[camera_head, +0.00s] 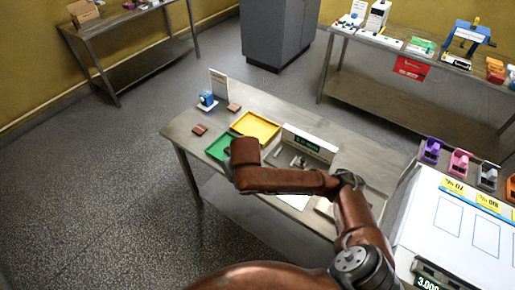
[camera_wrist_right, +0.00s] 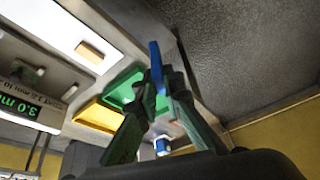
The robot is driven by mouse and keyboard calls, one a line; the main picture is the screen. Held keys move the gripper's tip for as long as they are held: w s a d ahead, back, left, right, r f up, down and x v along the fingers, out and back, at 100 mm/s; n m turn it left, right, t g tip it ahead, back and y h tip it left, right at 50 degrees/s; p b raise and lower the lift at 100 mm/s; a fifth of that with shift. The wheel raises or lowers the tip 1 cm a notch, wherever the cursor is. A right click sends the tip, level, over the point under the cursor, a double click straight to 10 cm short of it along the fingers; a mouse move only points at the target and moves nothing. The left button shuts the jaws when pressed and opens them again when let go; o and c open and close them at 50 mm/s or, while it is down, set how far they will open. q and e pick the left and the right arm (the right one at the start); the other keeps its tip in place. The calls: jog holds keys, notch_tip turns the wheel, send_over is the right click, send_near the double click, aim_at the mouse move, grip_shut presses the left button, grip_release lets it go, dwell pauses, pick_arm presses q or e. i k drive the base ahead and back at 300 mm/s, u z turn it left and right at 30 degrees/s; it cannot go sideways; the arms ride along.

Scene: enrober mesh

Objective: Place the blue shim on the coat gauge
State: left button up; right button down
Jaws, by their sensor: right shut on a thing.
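A blue shim (camera_wrist_right: 155,58) is held upright between the fingertips of my right gripper (camera_wrist_right: 160,84), which is shut on it in the right wrist view. In the head view my rust-brown right arm reaches over the small steel table, and its forearm hides the gripper and shim. The coat gauge (camera_head: 310,141), a pale unit with a lit green display, stands on that table to the right of the trays. Its display also shows at the left of the right wrist view (camera_wrist_right: 30,106), apart from the shim. My left gripper is not in view.
A yellow tray (camera_head: 256,119) and a partly covered green tray (camera_head: 214,152) lie beside the gauge. Brown pieces (camera_head: 200,130) and a blue-and-white item (camera_head: 208,99) are on the table's left end. A white worktop (camera_head: 455,226) with coloured holders stands at right.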

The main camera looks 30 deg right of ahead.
aim_at(286, 157)
jog(key=u, duration=0.15)
jog(key=i, duration=0.65)
jog(key=z, duration=0.6)
jog(key=i, duration=0.7)
jog(key=z, duration=0.7)
